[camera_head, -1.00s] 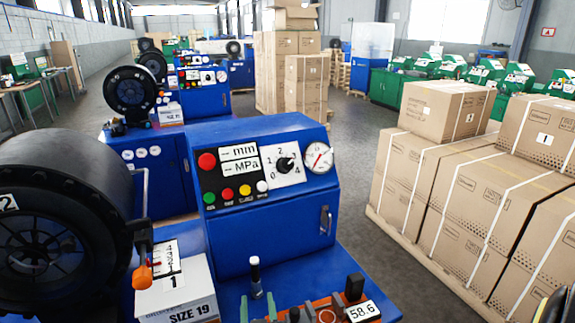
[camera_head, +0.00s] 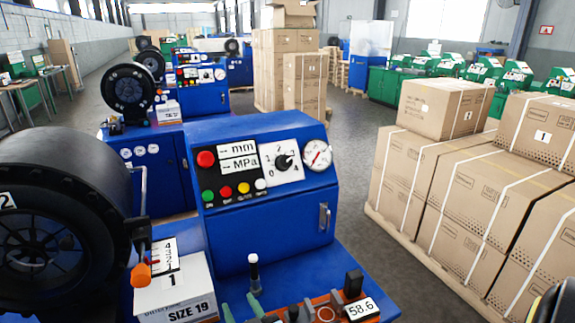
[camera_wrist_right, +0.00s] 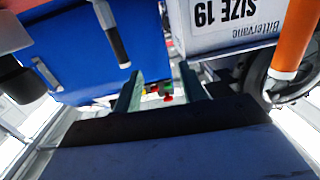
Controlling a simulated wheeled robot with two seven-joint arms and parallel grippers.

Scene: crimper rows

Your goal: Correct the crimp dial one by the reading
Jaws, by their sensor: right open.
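The blue crimper console (camera_head: 265,235) stands in the middle. Its panel has a white numbered dial with a black knob (camera_head: 285,162), a round gauge with a red needle (camera_head: 317,155), and mm and MPa displays showing dashes. I cannot read the knob's exact setting. A white card reading 58.6 (camera_head: 362,310) is at the bottom. An orange-tipped lever (camera_head: 141,273) stands beside a numbered scale card (camera_head: 163,256). My right gripper's green fingers (camera_head: 241,310) show at the bottom edge, apart and empty; they also show in the right wrist view (camera_wrist_right: 160,92). My left gripper is out of view.
A white SIZE 19 box (camera_head: 175,292) labelled 1 sits left of the fingers. A black-handled upright lever (camera_head: 254,272) rises just behind them. A large black wheel (camera_head: 45,235) fills the left. Strapped cartons (camera_head: 460,190) stand right, across clear floor.

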